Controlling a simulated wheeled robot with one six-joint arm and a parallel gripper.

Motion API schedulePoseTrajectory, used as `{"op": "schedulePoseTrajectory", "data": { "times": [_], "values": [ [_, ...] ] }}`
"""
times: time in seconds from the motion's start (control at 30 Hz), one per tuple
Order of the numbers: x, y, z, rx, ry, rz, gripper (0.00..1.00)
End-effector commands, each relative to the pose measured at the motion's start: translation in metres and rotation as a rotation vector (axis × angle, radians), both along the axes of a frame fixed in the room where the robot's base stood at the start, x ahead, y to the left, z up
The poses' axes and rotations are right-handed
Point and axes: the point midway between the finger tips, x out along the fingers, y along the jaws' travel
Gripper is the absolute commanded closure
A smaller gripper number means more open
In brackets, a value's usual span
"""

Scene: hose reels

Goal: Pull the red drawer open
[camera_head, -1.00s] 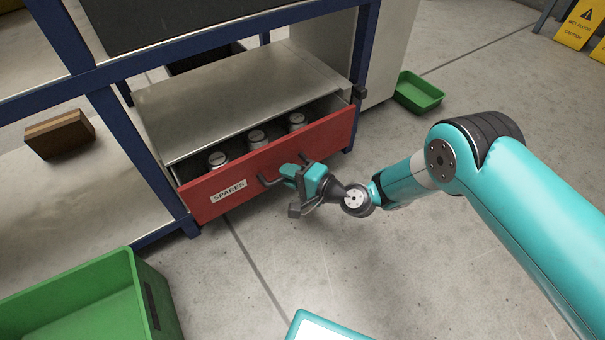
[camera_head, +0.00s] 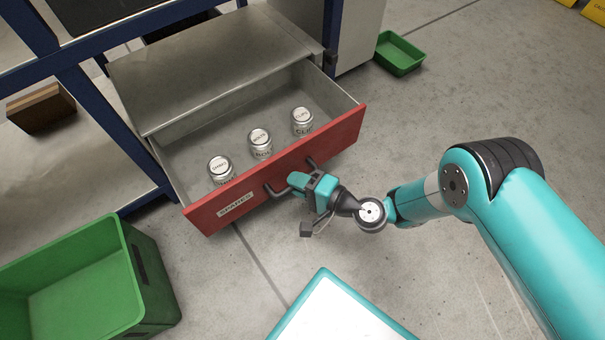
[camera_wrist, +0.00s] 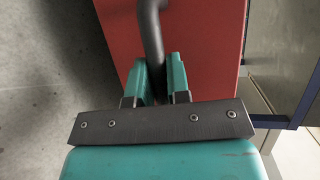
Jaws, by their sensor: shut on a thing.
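The red drawer (camera_head: 345,133), labelled SPARES, stands well out of its grey cabinet, with its inside open to view. Three silver lidded cans (camera_head: 261,141) stand upright in it near the front panel. A dark bar handle (camera_head: 277,190) runs along the front panel. My gripper (camera_head: 306,182) is at the handle, in front of the panel, shut on the bar. In the wrist view the teal fingers (camera_wrist: 160,78) sit on either side of the dark handle (camera_wrist: 151,35), with the red panel (camera_wrist: 205,40) behind it.
A large green crate (camera_head: 130,262) stands on the floor at the lower left. A small green tray (camera_head: 399,54) lies at the upper right. A wooden block (camera_head: 40,108) sits on the left shelf.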

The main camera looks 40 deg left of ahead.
Motion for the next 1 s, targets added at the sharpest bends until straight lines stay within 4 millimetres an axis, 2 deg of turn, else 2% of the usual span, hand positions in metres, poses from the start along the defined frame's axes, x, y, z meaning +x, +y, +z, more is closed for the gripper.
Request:
{"op": "schedulePoseTrajectory", "data": {
  "times": [0.23,0.27,0.37,0.83,1.0],
  "values": [
    [0.002,0.000,0.000,0.001,-0.003,-0.004,1.00],
    [0.002,0.000,0.000,0.001,-0.003,-0.004,0.81],
    [0.002,0.000,0.000,0.001,-0.001,-0.003,0.58],
    [0.001,-0.001,0.000,0.000,0.001,-0.002,0.58],
    [0.003,-0.015,0.005,-0.005,0.004,-0.004,0.58]
  ]
}}
